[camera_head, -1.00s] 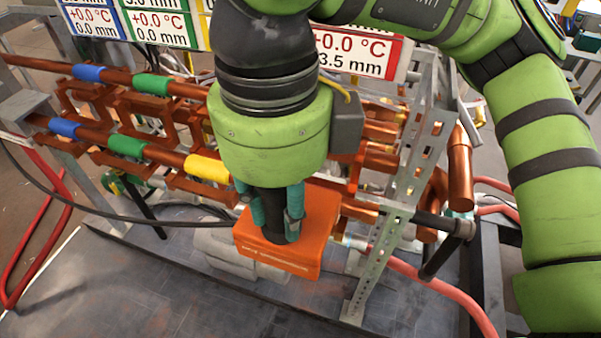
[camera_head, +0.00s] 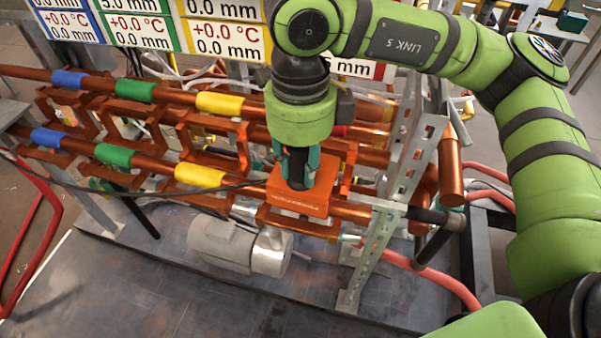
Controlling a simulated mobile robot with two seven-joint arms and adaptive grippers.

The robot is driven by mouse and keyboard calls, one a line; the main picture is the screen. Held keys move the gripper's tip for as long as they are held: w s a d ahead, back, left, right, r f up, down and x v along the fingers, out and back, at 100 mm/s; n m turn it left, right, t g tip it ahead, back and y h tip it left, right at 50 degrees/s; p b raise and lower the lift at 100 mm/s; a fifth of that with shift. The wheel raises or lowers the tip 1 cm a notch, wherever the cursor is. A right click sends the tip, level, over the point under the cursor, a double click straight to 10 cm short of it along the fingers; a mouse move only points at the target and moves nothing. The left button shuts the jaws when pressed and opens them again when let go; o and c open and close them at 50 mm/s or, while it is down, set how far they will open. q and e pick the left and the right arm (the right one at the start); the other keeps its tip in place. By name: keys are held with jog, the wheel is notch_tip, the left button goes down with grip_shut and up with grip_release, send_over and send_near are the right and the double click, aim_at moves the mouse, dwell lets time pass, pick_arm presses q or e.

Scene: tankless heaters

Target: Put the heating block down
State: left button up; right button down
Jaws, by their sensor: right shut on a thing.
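The heating block is an orange box (camera_head: 302,200) with faint lettering on its front edge, right of the picture's middle. My right gripper (camera_head: 298,176) points down and is shut on the top of the block, between teal fingers. The block shows in front of the lower copper pipe (camera_head: 244,185), at its right part. I cannot tell whether it touches the pipe. My left gripper does not show.
Two copper pipes carry blue, green and yellow (camera_head: 200,175) sleeves, with orange brackets (camera_head: 217,140) between them. A grey motor (camera_head: 240,247) sits below on the dark floor plate. A perforated metal post (camera_head: 370,260) and a red hose (camera_head: 435,280) stand to the right. Display signs (camera_head: 150,30) hang behind.

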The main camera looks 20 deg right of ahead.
aim_at(300, 180)
jog(key=shift+f, duration=0.35)
notch_tip(300, 180, down, 2)
jog(key=shift+f+p, duration=0.15)
jog(key=shift+p, duration=0.35)
jog(key=shift+f, duration=0.6)
jog(key=c, duration=1)
grip_release()
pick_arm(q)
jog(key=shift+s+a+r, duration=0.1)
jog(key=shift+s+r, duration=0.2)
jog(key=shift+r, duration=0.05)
pick_arm(e)
jog(key=shift+o, duration=0.2)
